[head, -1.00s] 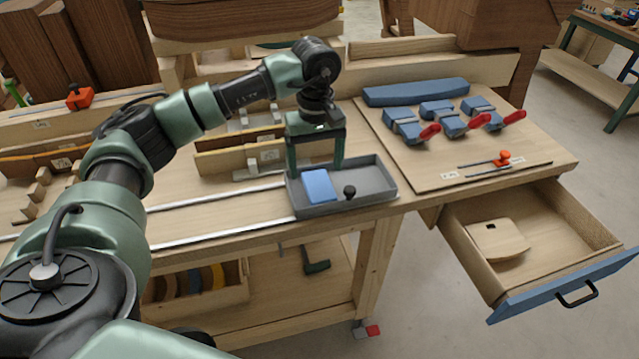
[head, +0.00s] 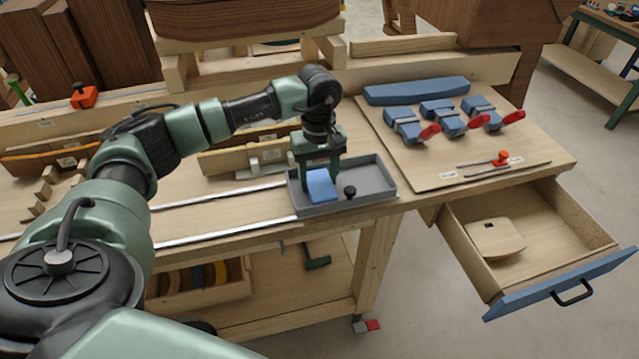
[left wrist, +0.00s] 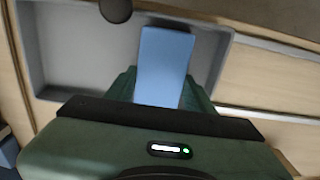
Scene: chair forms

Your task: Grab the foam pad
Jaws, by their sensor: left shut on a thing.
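The foam pad (head: 321,186) is a blue block at the left end of a grey tray (head: 372,205) on the workbench. My left gripper (head: 320,175) points down over the tray and is shut on the pad, with its fingers on either side. In the left wrist view the blue pad (left wrist: 163,62) sits between the green fingers, with the grey tray (left wrist: 60,50) around it. I cannot tell whether the pad touches the tray floor. My right gripper is not in view.
A small black knob (head: 350,191) stands in the tray beside the pad. A board with blue clamps (head: 440,111) lies to the right. An open drawer (head: 545,240) juts out at the right, holding a wooden piece (head: 495,238). Metal rails (head: 220,199) run left of the tray.

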